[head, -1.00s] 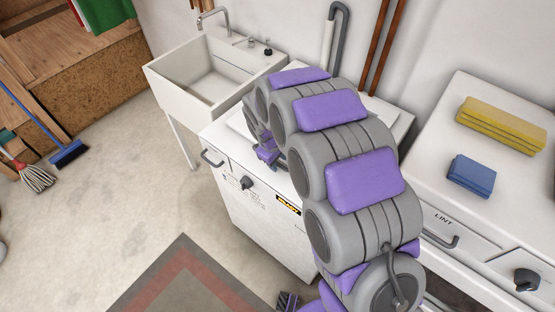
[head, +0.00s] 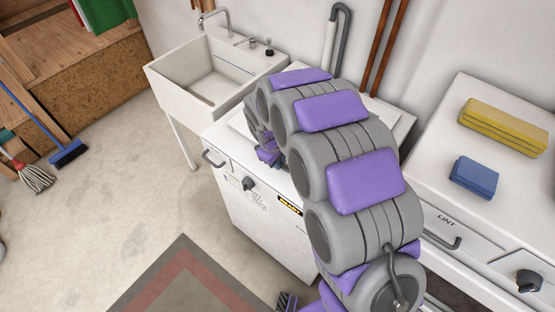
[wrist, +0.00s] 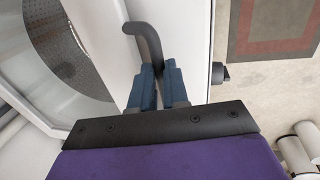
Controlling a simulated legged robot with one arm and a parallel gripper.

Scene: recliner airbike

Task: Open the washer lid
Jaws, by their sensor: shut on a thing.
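In the wrist view the blue fingers of my gripper (wrist: 158,82) are shut on a dark curved handle (wrist: 148,42). A perforated grey surface, apparently the drum (wrist: 82,50), shows to the left. The lid's angle is hard to tell.
A white sink (head: 205,80) stands behind left of the washer. The dryer (head: 430,150) at right bears a yellow stack (head: 503,125) and a blue stack (head: 474,177). A rug (head: 185,275) lies in front; the floor at left is largely clear.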

